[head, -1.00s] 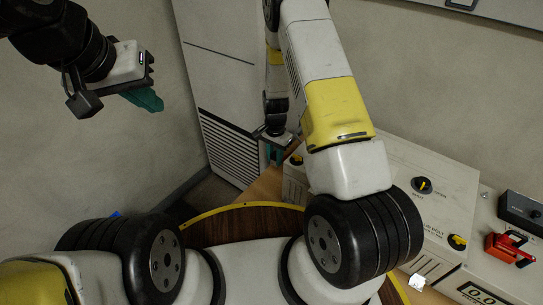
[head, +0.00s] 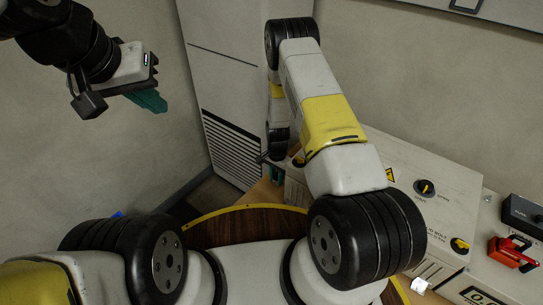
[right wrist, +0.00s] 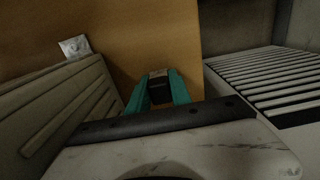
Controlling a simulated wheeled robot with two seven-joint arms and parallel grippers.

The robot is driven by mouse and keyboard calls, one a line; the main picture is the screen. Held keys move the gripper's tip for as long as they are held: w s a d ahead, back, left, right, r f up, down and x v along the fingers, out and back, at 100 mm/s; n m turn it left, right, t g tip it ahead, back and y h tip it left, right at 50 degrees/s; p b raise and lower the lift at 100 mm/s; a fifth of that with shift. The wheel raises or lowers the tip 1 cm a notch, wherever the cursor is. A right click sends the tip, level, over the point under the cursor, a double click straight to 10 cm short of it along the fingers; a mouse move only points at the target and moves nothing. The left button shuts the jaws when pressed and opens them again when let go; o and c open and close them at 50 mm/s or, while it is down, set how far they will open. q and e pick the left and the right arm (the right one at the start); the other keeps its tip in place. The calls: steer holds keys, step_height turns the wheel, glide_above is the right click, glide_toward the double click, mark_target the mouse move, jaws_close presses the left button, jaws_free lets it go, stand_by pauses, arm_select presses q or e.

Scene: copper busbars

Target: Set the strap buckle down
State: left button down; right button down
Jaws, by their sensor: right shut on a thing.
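My right gripper (right wrist: 160,92) shows two teal fingers in the right wrist view. It is shut on a small dark piece, the strap buckle (right wrist: 160,87), which sits between the fingertips in front of a tan surface. Whether the buckle touches that surface I cannot tell. In the head view the right gripper (head: 275,173) is mostly hidden behind my own right arm, low beside the console. My left gripper (head: 149,100) is high at the upper left, away from everything; its teal fingers overlap, so their gap does not show.
A tall pale cabinet (head: 225,70) with a slatted vent stands behind. A round wooden top with a yellow rim (head: 245,206) is in front of me.

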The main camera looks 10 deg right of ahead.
steer(key=shift+f, duration=0.1)
steer(key=c, duration=1.2)
jaws_free()
steer(key=shift+o, duration=0.2)
